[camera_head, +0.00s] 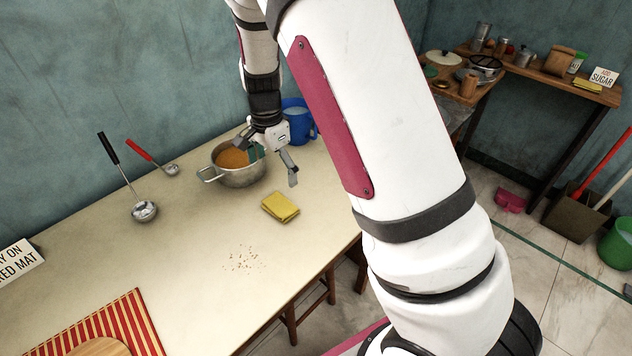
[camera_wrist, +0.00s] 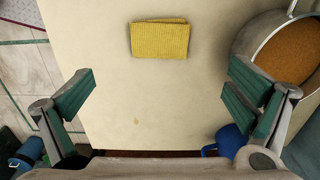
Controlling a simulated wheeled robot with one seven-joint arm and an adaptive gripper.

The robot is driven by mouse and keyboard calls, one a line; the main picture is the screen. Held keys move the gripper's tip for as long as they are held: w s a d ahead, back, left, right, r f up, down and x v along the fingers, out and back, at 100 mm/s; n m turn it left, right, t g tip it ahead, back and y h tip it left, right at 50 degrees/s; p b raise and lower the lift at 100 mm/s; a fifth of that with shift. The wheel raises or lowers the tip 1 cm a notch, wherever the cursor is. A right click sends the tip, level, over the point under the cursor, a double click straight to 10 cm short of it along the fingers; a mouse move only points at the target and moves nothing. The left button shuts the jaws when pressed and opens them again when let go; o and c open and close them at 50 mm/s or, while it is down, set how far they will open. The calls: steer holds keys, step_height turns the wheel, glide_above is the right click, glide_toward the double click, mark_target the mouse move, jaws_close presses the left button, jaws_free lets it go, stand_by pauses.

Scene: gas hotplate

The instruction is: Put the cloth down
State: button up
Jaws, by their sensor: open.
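A folded yellow cloth (camera_head: 280,207) lies flat on the pale table (camera_head: 190,235), near its right edge. It also shows in the wrist view (camera_wrist: 160,39), at the top middle, lying on the table. My gripper (camera_head: 274,166) is open with nothing between its fingers. It is above the table beside the pot, a little behind the cloth and apart from it. In the wrist view the two green-padded fingers (camera_wrist: 160,95) are spread wide, with the cloth beyond their tips.
A metal pot (camera_head: 236,176) of orange-brown food stands close to my gripper, with a blue jug (camera_head: 298,122) behind. Two ladles, black-handled (camera_head: 144,211) and red-handled (camera_head: 171,169), lie at the left. Crumbs (camera_head: 243,259) and a striped mat (camera_head: 137,322) are nearer the front.

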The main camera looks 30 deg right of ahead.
steer(key=s+a+r+n+t+y, duration=0.15)
steer(key=s+r+n, duration=0.45)
steer(key=s+r, duration=0.85)
steer(key=s+d+r+n+t, duration=0.1)
steer(key=s+r+n, duration=0.2)
steer(key=s, duration=0.6)
steer(key=s+d+r+n+h, duration=0.1)
steer(key=s+r+n, duration=0.2)
steer(key=s+n, duration=0.2)
steer(key=s, duration=0.3)
steer(key=shift+s+r+t, duration=0.15)
steer(key=shift+s+t, duration=0.2)
steer(key=shift+h, duration=0.25)
steer(key=shift+t, duration=0.5)
step_height(320, 180, up, 5)
steer(key=p, duration=0.4)
steer(key=shift+o, duration=0.2)
steer(key=shift+w, duration=0.1)
steer(key=shift+w, duration=0.1)
